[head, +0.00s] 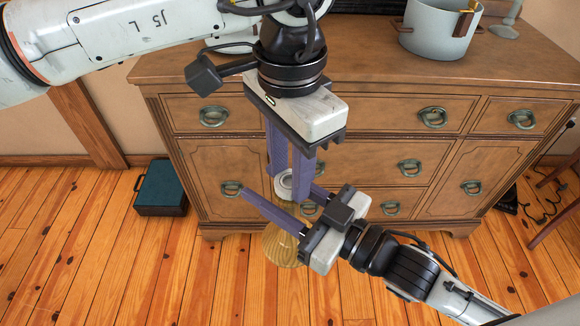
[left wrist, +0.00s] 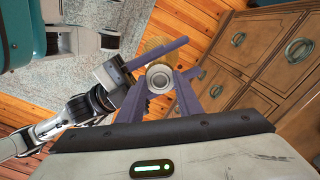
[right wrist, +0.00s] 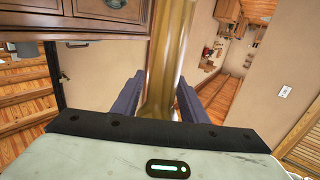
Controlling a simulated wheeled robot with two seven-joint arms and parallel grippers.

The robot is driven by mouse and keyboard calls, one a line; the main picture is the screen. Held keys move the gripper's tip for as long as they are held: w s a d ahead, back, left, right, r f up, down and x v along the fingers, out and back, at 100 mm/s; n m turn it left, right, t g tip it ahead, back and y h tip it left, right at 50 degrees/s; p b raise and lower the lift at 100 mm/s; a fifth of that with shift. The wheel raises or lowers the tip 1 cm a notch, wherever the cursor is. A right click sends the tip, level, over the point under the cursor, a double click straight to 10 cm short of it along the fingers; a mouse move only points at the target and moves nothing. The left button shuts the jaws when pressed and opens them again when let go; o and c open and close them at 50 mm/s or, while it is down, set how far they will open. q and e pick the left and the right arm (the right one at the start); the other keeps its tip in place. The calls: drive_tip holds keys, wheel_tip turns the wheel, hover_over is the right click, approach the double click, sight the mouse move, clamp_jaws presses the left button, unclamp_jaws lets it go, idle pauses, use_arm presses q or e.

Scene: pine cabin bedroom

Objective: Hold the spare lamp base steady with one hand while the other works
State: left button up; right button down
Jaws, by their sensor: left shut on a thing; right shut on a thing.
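The spare lamp base (head: 283,247) has a translucent yellow-amber body and a pale ring-shaped socket on top; it is in front of the dresser. Its socket shows end-on in the left wrist view (left wrist: 159,78). My left gripper (head: 289,185) comes from above, its purple fingers shut on the lamp base at the socket end. My right gripper (right wrist: 158,98) comes from the right, lower down, its fingers shut around the amber stem. The stem fills the gap between them in the right wrist view. The fingers hide part of the lamp base.
A wooden dresser (head: 390,140) with ring-pull drawers stands close behind. A grey pot (head: 437,32) sits on its top. A teal case (head: 161,188) lies on the floor at left. Plank floor (head: 130,270) is clear at front left.

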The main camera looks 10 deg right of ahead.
use_arm(q)
drive_tip(key=o, duration=1)
drive_tip(key=shift+r, duration=2.25)
